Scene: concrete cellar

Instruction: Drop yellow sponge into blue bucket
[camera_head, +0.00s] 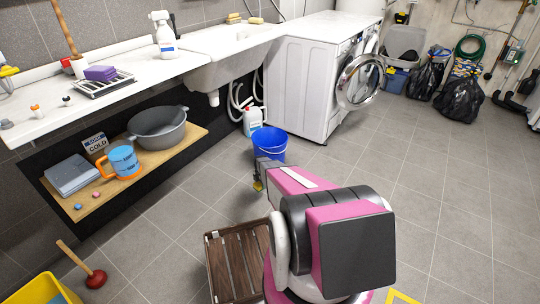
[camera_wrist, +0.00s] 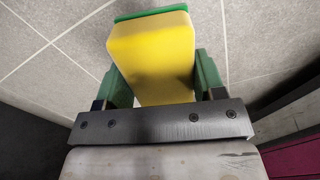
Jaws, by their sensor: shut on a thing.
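The yellow sponge (camera_wrist: 152,55), with a green layer along its far edge, sits between the fingers of my gripper (camera_wrist: 152,88) in the wrist view. The gripper is shut on it, and grey floor tiles show beyond. The blue bucket (camera_head: 270,146) stands on the floor near the washing machine, just behind my gripper in the picture.
A white washing machine (camera_head: 310,85) with its round door open stands behind the bucket. A brown slatted crate (camera_head: 236,264) lies in front, beside my arm. A low wooden shelf (camera_head: 150,172) is at left. Open floor lies right.

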